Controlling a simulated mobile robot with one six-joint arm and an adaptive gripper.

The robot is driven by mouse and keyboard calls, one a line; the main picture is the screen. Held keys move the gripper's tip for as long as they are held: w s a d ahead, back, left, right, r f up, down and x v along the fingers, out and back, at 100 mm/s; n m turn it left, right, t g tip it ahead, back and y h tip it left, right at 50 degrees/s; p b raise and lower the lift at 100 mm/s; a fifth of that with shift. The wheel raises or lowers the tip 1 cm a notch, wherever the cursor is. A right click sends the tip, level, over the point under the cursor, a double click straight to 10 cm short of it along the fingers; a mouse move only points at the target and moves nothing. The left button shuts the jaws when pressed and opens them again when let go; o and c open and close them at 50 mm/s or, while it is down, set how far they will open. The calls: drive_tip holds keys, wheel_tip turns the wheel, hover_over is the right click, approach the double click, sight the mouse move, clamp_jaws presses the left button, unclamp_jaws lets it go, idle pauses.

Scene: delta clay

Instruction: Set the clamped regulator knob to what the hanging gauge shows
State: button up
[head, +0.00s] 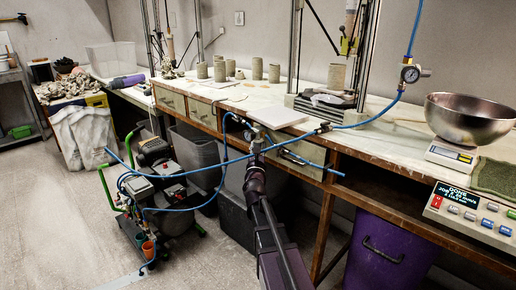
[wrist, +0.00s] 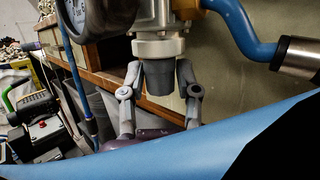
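The regulator (wrist: 158,18) is at the bench's front edge, a pale metal body with a white collar. Its dark grey knob (wrist: 159,78) points down in the wrist view. My gripper (wrist: 160,80) has one finger on each side of the knob, tips near the collar. I cannot tell whether both tips press on it. In the head view my gripper (head: 256,146) is at the regulator, which is small there. The hanging gauge (head: 410,74) hangs on a blue hose at the right; its reading is too small to make out. A dark round gauge (wrist: 95,15) on the regulator is partly cut off.
Blue hoses (head: 365,122) run across the bench front and past my arm; one crosses the wrist view's foreground (wrist: 225,135). A compressor cart (head: 155,175) stands left. A steel bowl (head: 470,115) sits on a scale at right. A purple bin (head: 385,250) stands below the bench.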

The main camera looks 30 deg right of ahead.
drive_tip(key=shift+o, duration=1)
drive_tip(key=shift+a+m+g+h, duration=0.1)
drive_tip(key=shift+m+g+h, duration=0.65)
drive_tip(key=shift+h, duration=0.45)
